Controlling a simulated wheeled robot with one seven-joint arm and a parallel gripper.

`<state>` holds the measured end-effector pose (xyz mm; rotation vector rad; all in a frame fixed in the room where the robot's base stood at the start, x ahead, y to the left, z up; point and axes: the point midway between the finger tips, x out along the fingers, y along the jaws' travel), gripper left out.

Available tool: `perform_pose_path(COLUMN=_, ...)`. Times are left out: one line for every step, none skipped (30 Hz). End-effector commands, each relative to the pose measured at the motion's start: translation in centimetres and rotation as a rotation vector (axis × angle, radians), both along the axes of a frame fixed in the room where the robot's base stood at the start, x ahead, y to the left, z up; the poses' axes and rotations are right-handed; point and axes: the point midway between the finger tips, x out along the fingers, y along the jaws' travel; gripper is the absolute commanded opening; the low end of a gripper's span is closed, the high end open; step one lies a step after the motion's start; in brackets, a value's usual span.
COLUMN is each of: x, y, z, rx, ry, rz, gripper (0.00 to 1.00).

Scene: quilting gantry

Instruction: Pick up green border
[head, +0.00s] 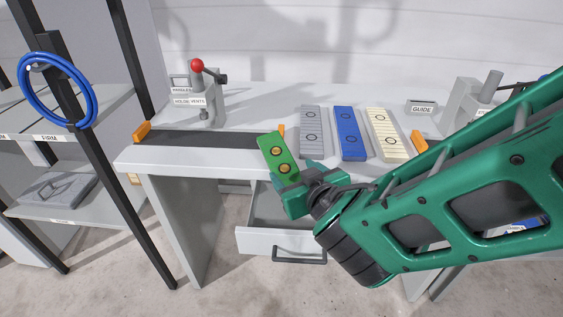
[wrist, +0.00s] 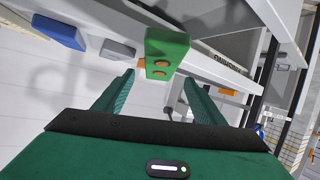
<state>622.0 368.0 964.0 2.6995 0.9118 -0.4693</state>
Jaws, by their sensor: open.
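The green border (head: 278,153) is a flat green strip with two round orange-brown marks, at the front edge of the table in the head view. It also shows in the wrist view (wrist: 167,44), just beyond the fingertips and between their lines. My gripper (head: 295,180) is open at the strip's near end, and its two fingers also show spread in the wrist view (wrist: 160,78). I see nothing between the fingers. I cannot tell whether they touch the strip.
Grey (head: 312,138), blue (head: 349,138) and cream (head: 387,138) strips lie to the right on the white table (head: 245,101). A red-knobbed lever fixture (head: 203,100) stands at back left. An open drawer (head: 280,243) juts out below. A rack with a blue ring (head: 27,97) is left.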

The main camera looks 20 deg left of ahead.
Motion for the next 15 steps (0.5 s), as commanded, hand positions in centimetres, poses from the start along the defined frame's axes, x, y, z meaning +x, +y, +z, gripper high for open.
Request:
perform_pose_path(x=0.8, y=0.3, z=-0.4, rx=-0.002, ry=0.0, rz=-0.005, gripper=0.64)
perform_pose_path(x=1.2, y=0.5, z=-0.5, rx=-0.002, ry=-0.001, rz=-0.005, gripper=0.64)
perform_pose_path(x=1.5, y=0.9, z=-0.8, rx=-0.001, ry=0.0, rz=-0.004, gripper=0.64)
perform_pose_path(x=1.8, y=1.1, z=-0.9, rx=-0.002, ry=-0.001, rz=-0.004, gripper=0.64)
perform_pose_path(x=2.1, y=1.3, z=-1.0, rx=-0.002, ry=-0.001, rz=-0.004, gripper=0.64)
perform_pose_path(x=2.4, y=1.5, z=-1.2, rx=-0.001, ry=0.0, rz=-0.003, gripper=0.64)
perform_pose_path(x=2.6, y=1.6, z=-1.3, rx=-0.001, ry=0.0, rz=-0.004, gripper=0.64)
perform_pose_path(x=2.8, y=1.7, z=-1.3, rx=-0.001, ry=0.0, rz=-0.004, gripper=0.64)
perform_pose_path(x=2.9, y=1.8, z=-1.4, rx=-0.001, ry=0.0, rz=-0.004, gripper=0.64)
perform_pose_path(x=3.0, y=1.9, z=-1.4, rx=-0.001, ry=0.0, rz=-0.003, gripper=0.64)
perform_pose_path(x=3.1, y=2.0, z=-1.5, rx=-0.001, ry=0.0, rz=-0.003, gripper=0.64)
perform_pose_path(x=3.3, y=2.2, z=-1.6, rx=-0.001, ry=0.0, rz=-0.003, gripper=0.64)
perform_pose_path(x=3.5, y=2.4, z=-1.6, rx=-0.001, ry=0.0, rz=-0.003, gripper=0.64)
perform_pose_path(x=3.7, y=2.5, z=-1.7, rx=-0.002, ry=-0.001, rz=-0.004, gripper=0.64)
perform_pose_path(x=4.1, y=2.9, z=-1.9, rx=-0.002, ry=-0.001, rz=-0.004, gripper=0.64)
